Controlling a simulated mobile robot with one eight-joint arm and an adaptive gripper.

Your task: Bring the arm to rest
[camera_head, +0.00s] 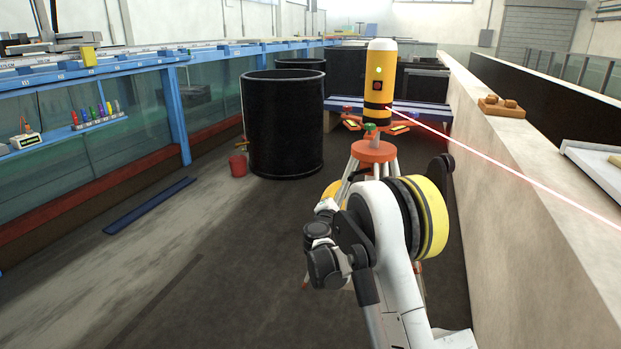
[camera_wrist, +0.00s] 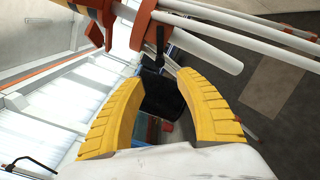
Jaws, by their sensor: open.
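My gripper (camera_wrist: 162,80) shows in the wrist view as two yellow ridged fingers, spread apart with nothing between them. My white arm (camera_head: 395,240) with a yellow and black band rises at the lower middle of the head view, in front of a tripod. The fingertips cannot be made out there. The tripod has an orange head (camera_head: 374,151) and pale legs, and bears a yellow cylindrical laser unit (camera_head: 381,65) with a green light. In the wrist view the tripod's white legs (camera_wrist: 235,38) and orange parts lie close beyond the fingers; contact cannot be told.
A red beam runs right from the laser unit over the concrete wall (camera_head: 520,160), which bears a wooden block piece (camera_head: 502,106). A black tank (camera_head: 283,125) and a red bucket (camera_head: 238,165) stand left of the tripod. The glass flume (camera_head: 110,150) lines the left. Floor between is mostly clear.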

